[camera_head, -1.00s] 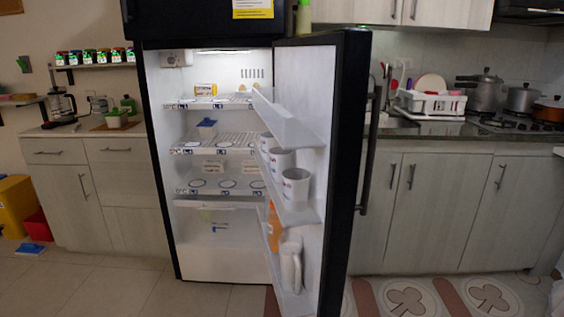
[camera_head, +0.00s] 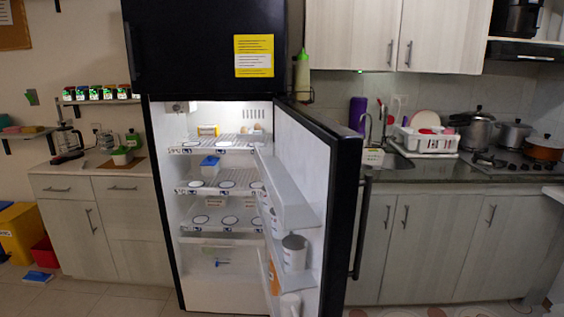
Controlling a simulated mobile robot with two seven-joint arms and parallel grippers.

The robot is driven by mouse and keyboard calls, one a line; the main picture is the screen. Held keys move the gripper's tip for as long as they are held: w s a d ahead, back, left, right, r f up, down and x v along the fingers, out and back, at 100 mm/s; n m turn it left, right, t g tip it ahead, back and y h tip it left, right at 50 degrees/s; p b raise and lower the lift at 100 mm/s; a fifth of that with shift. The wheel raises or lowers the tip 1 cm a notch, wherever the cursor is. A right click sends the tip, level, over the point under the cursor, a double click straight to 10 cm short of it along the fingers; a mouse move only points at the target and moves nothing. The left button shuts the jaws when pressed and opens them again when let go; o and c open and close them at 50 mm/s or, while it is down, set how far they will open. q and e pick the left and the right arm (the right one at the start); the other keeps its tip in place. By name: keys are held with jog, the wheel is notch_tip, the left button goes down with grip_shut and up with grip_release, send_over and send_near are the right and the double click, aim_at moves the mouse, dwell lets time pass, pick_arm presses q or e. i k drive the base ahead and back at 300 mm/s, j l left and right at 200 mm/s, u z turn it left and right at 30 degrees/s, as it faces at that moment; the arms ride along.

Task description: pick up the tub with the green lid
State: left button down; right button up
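The tub with the green lid (camera_head: 122,155) stands on the counter left of the fridge, on or beside a brown board. It is small and pale below its lid, and looks upright. A dark green bottle (camera_head: 133,138) stands just behind it. Neither of my grippers shows in the head view, so I cannot see where they are relative to the tub.
The fridge (camera_head: 165,200) stands open, its door (camera_head: 340,190) swung to the right. A coffee maker (camera_head: 66,140) stands left of the tub. Spice dispensers (camera_head: 100,92) line a shelf above. A blue-lidded container (camera_head: 209,166) is inside the fridge.

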aim_at(118, 160)
jog(key=i+l+u, duration=0.3)
jog(key=l, duration=0.5)
jog(key=i+l+u, duration=0.1)
jog(key=l+u, duration=0.25)
jog(key=l, duration=0.5)
jog(key=l+u, duration=0.3)
jog(key=l, duration=0.55)
jog(key=j, duration=0.95)
jog(key=i+j, duration=0.1)
jog(key=j, duration=0.85)
jog(key=i+j, duration=0.75)
jog(key=j, duration=0.2)
jog(key=i+j, duration=0.1)
jog(key=i, duration=0.85)
